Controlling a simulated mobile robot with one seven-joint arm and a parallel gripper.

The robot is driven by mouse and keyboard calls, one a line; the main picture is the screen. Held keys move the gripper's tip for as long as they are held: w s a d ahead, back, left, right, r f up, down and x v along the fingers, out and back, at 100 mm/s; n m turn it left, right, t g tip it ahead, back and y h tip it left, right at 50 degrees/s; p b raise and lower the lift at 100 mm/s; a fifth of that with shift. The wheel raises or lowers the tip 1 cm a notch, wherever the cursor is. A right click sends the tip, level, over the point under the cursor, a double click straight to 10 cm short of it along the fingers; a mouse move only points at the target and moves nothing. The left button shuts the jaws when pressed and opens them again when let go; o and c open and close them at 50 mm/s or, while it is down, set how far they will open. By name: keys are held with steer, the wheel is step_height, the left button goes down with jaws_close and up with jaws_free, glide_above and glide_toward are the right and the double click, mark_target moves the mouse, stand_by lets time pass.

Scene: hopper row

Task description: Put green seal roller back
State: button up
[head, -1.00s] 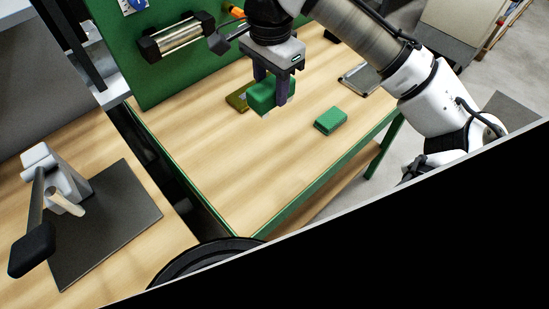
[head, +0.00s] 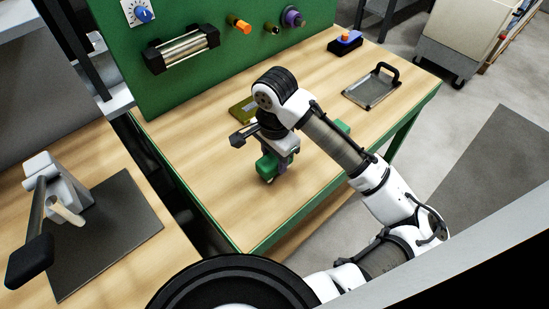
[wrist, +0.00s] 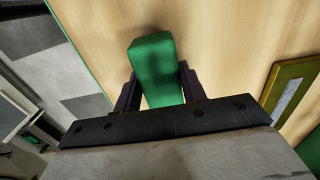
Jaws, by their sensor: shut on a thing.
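My gripper (head: 278,160) is shut on the green seal roller (head: 268,167), a green block-like piece. It is held low over the front part of the wooden bench (head: 225,205); I cannot tell whether it touches the top. In the wrist view the roller (wrist: 156,62) sits between both fingers of my gripper (wrist: 158,88) and sticks out past them. Its underside is hidden there. A second green block (head: 342,127) lies on the bench, partly hidden behind my arm.
An olive-framed plate (head: 243,108) lies behind my gripper. A green panel (head: 190,85) with a metal roller unit (head: 183,47) and knobs stands at the back. A lever press (head: 60,190) stands left.

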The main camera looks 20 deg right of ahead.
steer(key=shift+f, duration=0.35)
steer(key=shift+f, duration=0.15)
steer(key=o, duration=1.1)
step_height(320, 180, up, 12)
steer(key=shift+r, duration=0.2)
